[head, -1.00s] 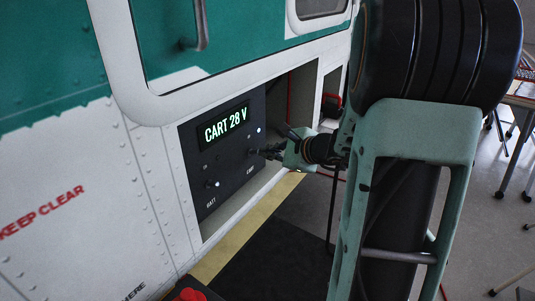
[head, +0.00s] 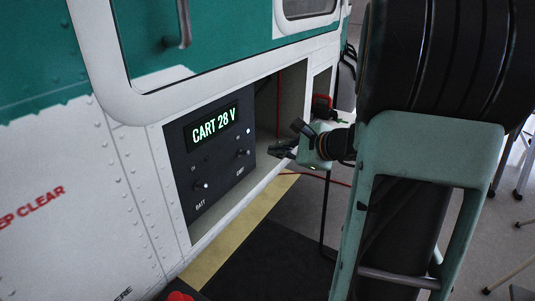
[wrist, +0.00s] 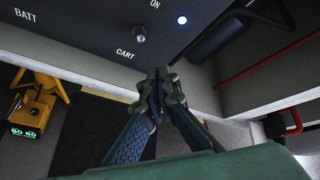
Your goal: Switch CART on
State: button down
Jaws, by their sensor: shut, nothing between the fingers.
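The dark control panel (head: 219,163) is set in the white side of the helicopter. Its display (head: 213,127) reads CART 28 V in lit green letters. The CART switch (head: 241,153) is a small knob above its CART label; it also shows in the wrist view (wrist: 140,33). The small light above it (head: 248,128) glows white-blue, and in the wrist view the light (wrist: 182,20) is beside the ON mark. My gripper (head: 273,149) is shut and empty, right of the CART switch and apart from it. Its fingertips (wrist: 157,75) point toward the panel's lower edge.
The BATT switch (head: 200,185) is at the panel's lower left. An open recess (head: 289,100) with a red line lies right of the panel. A yellow strip (head: 238,231) and dark mat (head: 265,265) lie on the floor below. A yellow cart (wrist: 40,100) shows in the wrist view.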

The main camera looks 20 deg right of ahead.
jog(key=shift+w+r+p+v, duration=0.1)
jog(key=shift+r+p+v, duration=0.1)
jog(key=shift+v, duration=0.8)
jog(key=shift+w+r+p+v, duration=0.1)
jog(key=shift+r+v, duration=0.1)
jog(key=shift+v, duration=0.85)
jog(key=shift+a, duration=0.1)
